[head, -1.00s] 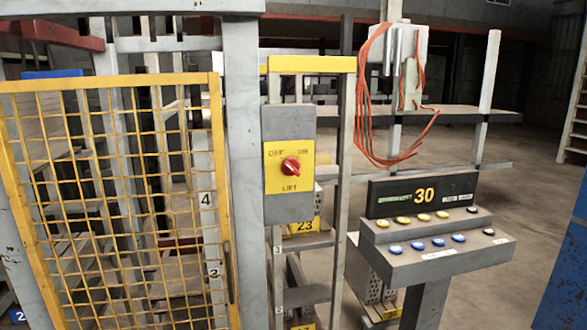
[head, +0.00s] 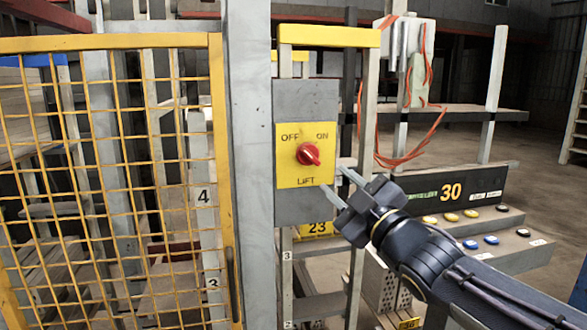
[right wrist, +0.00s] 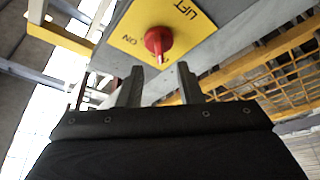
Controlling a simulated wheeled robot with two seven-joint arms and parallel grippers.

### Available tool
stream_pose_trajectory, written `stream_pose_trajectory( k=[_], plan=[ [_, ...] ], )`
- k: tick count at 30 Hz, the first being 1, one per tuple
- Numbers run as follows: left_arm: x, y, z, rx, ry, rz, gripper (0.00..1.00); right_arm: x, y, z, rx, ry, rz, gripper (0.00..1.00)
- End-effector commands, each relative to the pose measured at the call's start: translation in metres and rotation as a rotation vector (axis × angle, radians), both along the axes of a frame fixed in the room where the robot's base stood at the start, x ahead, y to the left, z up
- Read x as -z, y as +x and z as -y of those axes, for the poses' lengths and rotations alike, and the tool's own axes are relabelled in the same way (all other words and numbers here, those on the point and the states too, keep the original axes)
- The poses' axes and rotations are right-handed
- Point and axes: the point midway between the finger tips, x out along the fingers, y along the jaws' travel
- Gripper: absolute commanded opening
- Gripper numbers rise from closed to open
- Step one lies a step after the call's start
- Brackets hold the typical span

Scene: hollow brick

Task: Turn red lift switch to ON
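The red lift switch (head: 308,154) is a round knob on a yellow plate (head: 290,174) marked OFF at upper left, ON at upper right and LIFT below. The plate is on a grey box (head: 305,101). I cannot tell exactly which label the knob points to. My right gripper (head: 338,184) is open and empty, at the lower right of the knob and apart from it. In the right wrist view the knob (right wrist: 158,41) shows just beyond the gap between the open fingers (right wrist: 160,74); the ON and LIFT labels show there. My left gripper is not in view.
A yellow mesh gate (head: 110,42) and a grey post (head: 252,150) stand left of the switch box. A button console (head: 500,222) with a display reading 30 stands at the right, partly behind my right arm. Orange cables (head: 400,160) hang behind.

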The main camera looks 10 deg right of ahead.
Motion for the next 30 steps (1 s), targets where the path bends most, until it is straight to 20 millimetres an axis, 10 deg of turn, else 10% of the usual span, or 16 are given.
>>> stream_pose_trajectory(
  k=[15, 30],
  plan=[
    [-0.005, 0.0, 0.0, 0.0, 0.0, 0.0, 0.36, -0.022, 0.061, -0.021, -0.007, 0.004, 0.01, 0.33],
    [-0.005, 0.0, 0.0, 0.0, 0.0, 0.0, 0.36, -0.022, 0.07, -0.024, -0.004, -0.001, 0.008, 0.24]
  ],
)
